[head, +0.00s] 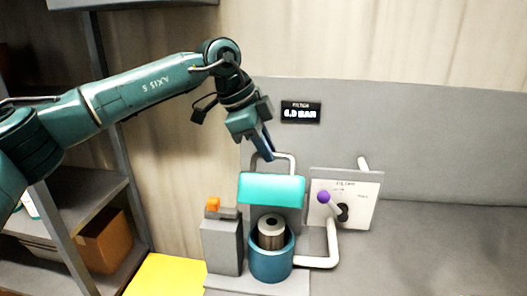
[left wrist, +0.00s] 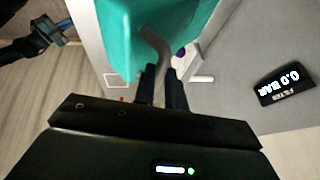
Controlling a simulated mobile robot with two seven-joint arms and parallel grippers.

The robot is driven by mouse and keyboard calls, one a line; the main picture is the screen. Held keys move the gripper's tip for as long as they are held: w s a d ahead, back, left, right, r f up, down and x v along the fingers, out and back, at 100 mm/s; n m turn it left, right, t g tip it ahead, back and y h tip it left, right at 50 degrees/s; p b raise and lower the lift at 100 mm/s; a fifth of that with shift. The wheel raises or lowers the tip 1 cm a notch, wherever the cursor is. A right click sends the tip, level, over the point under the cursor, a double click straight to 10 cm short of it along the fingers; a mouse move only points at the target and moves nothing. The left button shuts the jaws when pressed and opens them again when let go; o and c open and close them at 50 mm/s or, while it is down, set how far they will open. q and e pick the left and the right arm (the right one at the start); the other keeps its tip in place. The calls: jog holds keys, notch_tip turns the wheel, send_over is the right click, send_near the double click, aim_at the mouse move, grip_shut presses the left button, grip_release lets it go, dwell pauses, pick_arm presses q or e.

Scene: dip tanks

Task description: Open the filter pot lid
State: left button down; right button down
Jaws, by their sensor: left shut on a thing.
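The filter pot (head: 271,265) is a teal cylinder, open at the top, with a metal filter cartridge (head: 271,236) standing in it. Its turquoise lid (head: 272,189) is raised clear of the pot, above and behind it. My left gripper (head: 268,155) is shut on the lid's grey curved handle (head: 291,160). In the left wrist view, the handle (left wrist: 155,42) runs down between the fingers of my left gripper (left wrist: 162,78), and the turquoise lid (left wrist: 145,20) fills the top. A dark arm with a bluish end shows at its upper left; its jaw state is unclear.
A filter display (head: 301,112) on the grey wall reads 0.0 BAR. Right of the pot are a valve lever with a purple knob (head: 323,197) and a white pipe (head: 332,245). A grey box (head: 222,247) with an orange top stands left. Shelves hold a cardboard box (head: 105,242).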

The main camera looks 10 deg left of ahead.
pick_arm(q)
jog(key=shift+w+a+f, duration=0.1)
jog(key=shift+w+f, duration=0.15)
jog(key=shift+f, duration=0.2)
jog(key=c, duration=1.8)
grip_release()
jog(key=shift+o, duration=0.8)
jog(key=shift+w+f, duration=0.15)
jog(key=shift+w, duration=0.2)
jog(key=shift+o, duration=0.6)
jog(key=shift+w, duration=0.1)
jog(key=shift+o, duration=0.3)
jog(key=shift+s+r, duration=0.2)
jog(key=shift+s, duration=0.05)
jog(key=b+v, duration=0.2)
jog(key=v, duration=1.1)
jog(key=shift+r, duration=0.1)
